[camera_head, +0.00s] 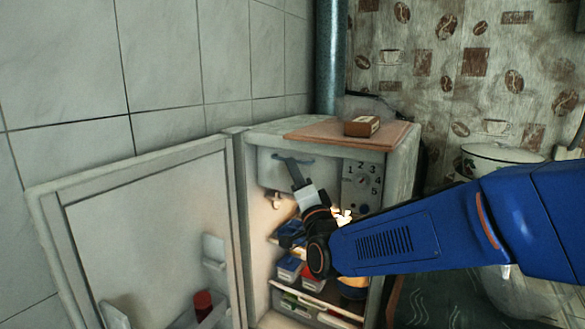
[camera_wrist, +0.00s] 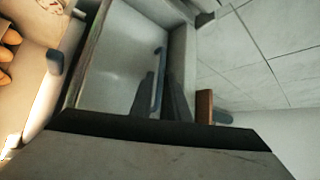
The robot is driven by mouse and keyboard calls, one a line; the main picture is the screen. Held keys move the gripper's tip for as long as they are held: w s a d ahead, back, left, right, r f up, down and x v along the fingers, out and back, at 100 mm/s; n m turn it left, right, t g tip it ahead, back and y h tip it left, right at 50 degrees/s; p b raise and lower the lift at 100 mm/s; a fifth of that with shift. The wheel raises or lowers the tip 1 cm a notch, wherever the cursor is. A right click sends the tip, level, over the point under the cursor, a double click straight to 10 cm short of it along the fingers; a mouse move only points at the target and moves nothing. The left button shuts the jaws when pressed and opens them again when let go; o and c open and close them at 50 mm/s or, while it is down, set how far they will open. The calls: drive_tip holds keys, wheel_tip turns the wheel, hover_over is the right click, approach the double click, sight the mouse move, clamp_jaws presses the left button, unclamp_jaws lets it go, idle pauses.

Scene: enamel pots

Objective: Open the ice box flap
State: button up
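The ice box flap (camera_head: 268,172) is a pale panel at the top inside the open fridge, and it looks shut. In the wrist view the flap (camera_wrist: 122,55) is a grey panel, with its thin dark-blue handle (camera_wrist: 160,70) along one edge. My gripper (camera_head: 291,172) is at the handle (camera_head: 306,161) in the head view. In the wrist view the two dark fingers of my gripper (camera_wrist: 161,98) stand apart, one on each side of the handle's line. Whether they touch it is unclear. My wrist hides part of the fridge's inside.
The fridge door (camera_head: 150,235) stands wide open at the left. A numbered dial panel (camera_head: 362,186) is right of the flap. Bins (camera_head: 289,268) fill the shelves below. A board (camera_head: 350,133) and a small brown box (camera_head: 362,126) lie on the fridge top. A pot (camera_head: 495,157) stands at right.

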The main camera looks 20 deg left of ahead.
drive_tip(key=shift+x, duration=0.9)
clamp_jaws()
idle(0.9)
